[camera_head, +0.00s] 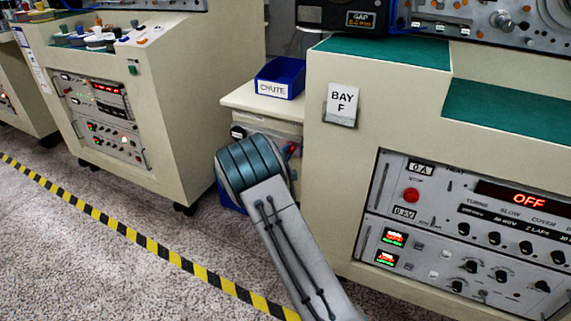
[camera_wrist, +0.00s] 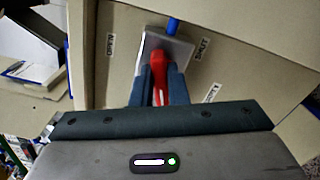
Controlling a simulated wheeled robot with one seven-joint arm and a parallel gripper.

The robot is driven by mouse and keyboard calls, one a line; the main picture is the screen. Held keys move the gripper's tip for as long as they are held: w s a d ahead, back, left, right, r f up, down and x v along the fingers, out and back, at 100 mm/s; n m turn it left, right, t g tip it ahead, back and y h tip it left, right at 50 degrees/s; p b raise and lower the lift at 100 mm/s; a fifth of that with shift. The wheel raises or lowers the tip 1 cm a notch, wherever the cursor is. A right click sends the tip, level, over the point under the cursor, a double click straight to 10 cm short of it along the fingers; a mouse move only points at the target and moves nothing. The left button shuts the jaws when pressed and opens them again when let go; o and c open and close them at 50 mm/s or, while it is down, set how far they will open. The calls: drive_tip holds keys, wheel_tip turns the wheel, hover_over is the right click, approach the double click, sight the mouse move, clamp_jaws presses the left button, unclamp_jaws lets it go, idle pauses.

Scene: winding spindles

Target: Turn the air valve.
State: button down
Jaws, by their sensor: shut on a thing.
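The air valve has a red handle (camera_wrist: 158,62) that shows in the wrist view in front of a grey metal plate on a beige panel. A blue stub (camera_wrist: 173,25) stands out above it. My gripper (camera_wrist: 160,85) is shut on the red handle, with one dark finger on each side of it. In the head view a bit of the red handle (camera_head: 291,148) shows just right of my wrist. The rest of the valve is hidden behind my arm there.
A blue bin marked CHUTE (camera_head: 279,77) stands on the small cabinet above the valve. The BAY F console (camera_head: 337,160) is close on the right, with its display reading OFF. A yellow-black floor stripe (camera_head: 120,227) runs along the left, with open floor around it.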

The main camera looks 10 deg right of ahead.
drive_tip(key=m+b, duration=0.1)
drive_tip(key=b, duration=0.1)
drive_tip(key=m+b, duration=0.1)
drive_tip(key=b, duration=0.2)
drive_tip(key=m+b, duration=0.2)
drive_tip(key=shift+a+f, duration=0.1)
drive_tip(key=shift+f, duration=0.15)
drive_tip(key=shift+r+b, duration=0.15)
drive_tip(key=shift+b, duration=0.2)
drive_tip(key=c, duration=1.4)
unclamp_jaws()
drive_tip(key=shift+a, duration=0.1)
drive_tip(key=shift+c, duration=0.2)
drive_tip(key=p+v, duration=0.2)
drive_tip(key=v, duration=1.1)
drive_tip(key=shift+s, duration=0.35)
drive_tip(key=shift+a, duration=0.15)
